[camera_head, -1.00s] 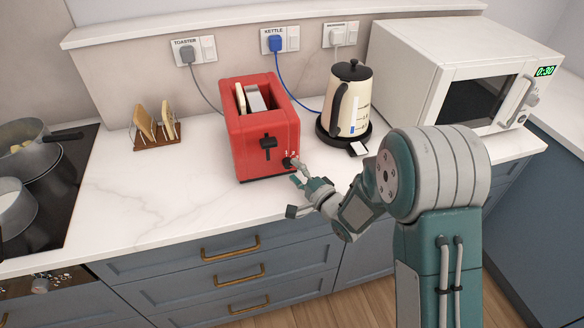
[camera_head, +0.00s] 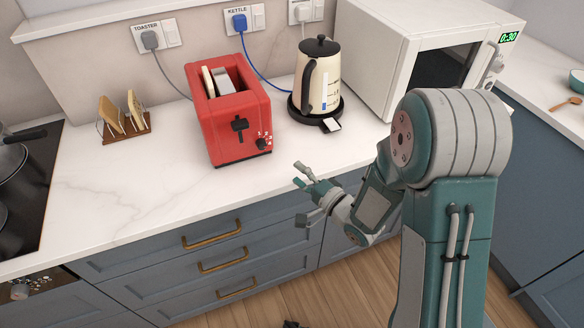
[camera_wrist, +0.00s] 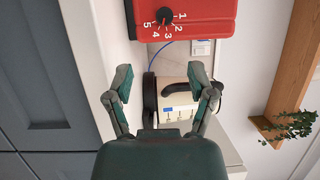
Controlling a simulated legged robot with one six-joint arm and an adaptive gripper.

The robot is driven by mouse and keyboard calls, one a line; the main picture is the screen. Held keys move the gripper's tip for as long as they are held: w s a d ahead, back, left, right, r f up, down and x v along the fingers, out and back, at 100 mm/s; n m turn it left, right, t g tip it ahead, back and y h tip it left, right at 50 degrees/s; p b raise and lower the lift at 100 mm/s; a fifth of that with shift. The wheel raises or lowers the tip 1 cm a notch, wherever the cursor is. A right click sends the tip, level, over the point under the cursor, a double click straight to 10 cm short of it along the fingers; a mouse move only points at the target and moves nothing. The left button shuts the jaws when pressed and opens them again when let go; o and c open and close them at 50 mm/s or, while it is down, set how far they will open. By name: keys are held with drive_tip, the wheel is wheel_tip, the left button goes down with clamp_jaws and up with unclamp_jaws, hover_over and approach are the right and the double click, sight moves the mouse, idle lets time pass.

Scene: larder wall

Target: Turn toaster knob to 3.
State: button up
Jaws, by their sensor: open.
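The red toaster (camera_head: 235,110) stands on the counter with a slice of bread in its slot and a black lever on its front. Its small dark knob (camera_head: 263,143) is at the front's lower right. In the wrist view the toaster (camera_wrist: 210,20) is at the top, and the knob (camera_wrist: 164,18) shows with numbers 1 to 5 around it. The knob's pointer is too small to read surely. My gripper (camera_head: 307,193) is open and empty, in front of the counter edge, right of and apart from the knob. Its two fingers (camera_wrist: 160,82) are spread in the wrist view.
The cream kettle (camera_head: 318,78) stands on its black base right of the toaster, with the white microwave (camera_head: 385,60) beyond. A toast rack (camera_head: 125,125) is at the left, beside the hob (camera_head: 30,190). The counter in front of the toaster is clear. Drawers with brass handles (camera_head: 212,238) lie below.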

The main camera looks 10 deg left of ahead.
drive_tip(key=n, duration=0.1)
drive_tip(key=n+h, duration=0.6)
drive_tip(key=n, duration=0.4)
approach(263, 147)
drive_tip(key=x, duration=0.9)
clamp_jaws()
